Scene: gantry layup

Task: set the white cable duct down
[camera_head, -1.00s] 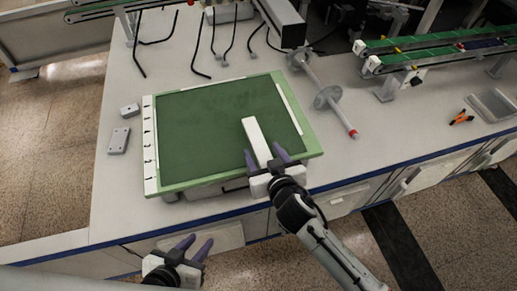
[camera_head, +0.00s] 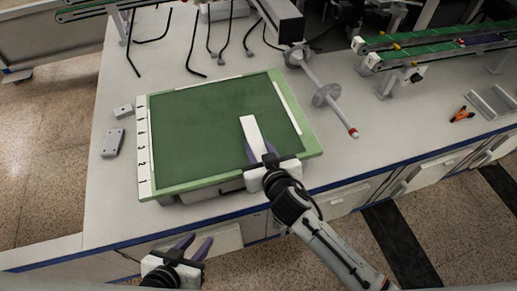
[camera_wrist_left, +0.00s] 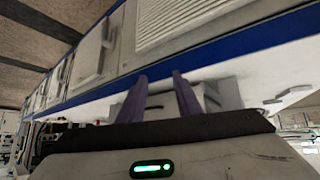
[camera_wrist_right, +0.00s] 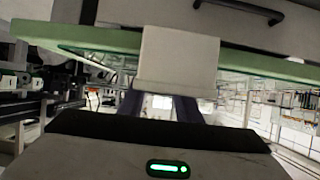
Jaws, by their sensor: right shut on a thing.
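The white cable duct (camera_head: 250,129) is a short white bar at the near right part of the green board (camera_head: 190,125), pointing away from me. My right gripper (camera_head: 262,155) is shut on its near end, at the board's front edge. In the right wrist view the duct's end (camera_wrist_right: 178,60) stands in front of the board's green edge (camera_wrist_right: 85,38), above the fingers. I cannot tell whether the duct touches the board. My left gripper (camera_head: 196,249) is open and empty, low in front of the table; its spread fingers also show in the left wrist view (camera_wrist_left: 160,88).
A numbered white strip (camera_head: 142,145) runs along the board's left edge. Two grey blocks (camera_head: 113,143) lie left of it. A grey rod with discs (camera_head: 325,93), orange-handled pliers (camera_head: 462,115) and a tray (camera_head: 494,103) lie to the right. Black hooks and green conveyors stand behind.

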